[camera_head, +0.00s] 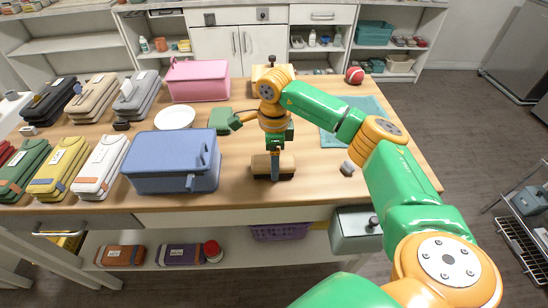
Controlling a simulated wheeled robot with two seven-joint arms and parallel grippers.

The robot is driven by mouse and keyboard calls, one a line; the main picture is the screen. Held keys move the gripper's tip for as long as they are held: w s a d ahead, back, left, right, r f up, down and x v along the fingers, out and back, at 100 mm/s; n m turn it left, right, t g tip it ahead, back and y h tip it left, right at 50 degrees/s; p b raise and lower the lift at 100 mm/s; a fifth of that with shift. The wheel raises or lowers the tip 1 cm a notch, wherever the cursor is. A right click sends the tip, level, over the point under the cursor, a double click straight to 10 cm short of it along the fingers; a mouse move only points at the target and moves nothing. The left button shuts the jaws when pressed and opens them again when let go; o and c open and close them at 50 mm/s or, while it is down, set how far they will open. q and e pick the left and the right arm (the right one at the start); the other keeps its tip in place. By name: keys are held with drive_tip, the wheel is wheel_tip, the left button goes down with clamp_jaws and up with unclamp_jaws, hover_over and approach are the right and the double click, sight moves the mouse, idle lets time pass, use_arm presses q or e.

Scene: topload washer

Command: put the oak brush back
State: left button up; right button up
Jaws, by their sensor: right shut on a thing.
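The oak brush (261,165) is a light-wood block with a dark underside near the front middle of the wooden table (320,185). My right gripper (275,164) points down from above and is shut on the brush. Its fingers cover part of the block. I cannot tell whether the brush touches the tabletop or hangs just above it. My left gripper is not in view.
A blue lidded box (170,165) stands left of the brush. A white plate (175,117), a pink box (198,82) and a green block-like object (219,119) are behind. A small grey item (347,168) lies to the right. Several cases fill the left side.

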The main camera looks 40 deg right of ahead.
drive_tip(key=shift+f, duration=0.15)
drive_tip(key=o, duration=1.3)
drive_tip(key=shift+a, duration=0.1)
wheel_tip(320, 180, up, 8)
drive_tip(key=shift+f+b, duration=0.25)
drive_tip(key=shift+b, duration=0.45)
wheel_tip(320, 180, up, 5)
drive_tip(key=shift+s+p, duration=0.1)
drive_tip(key=shift+p, duration=0.7)
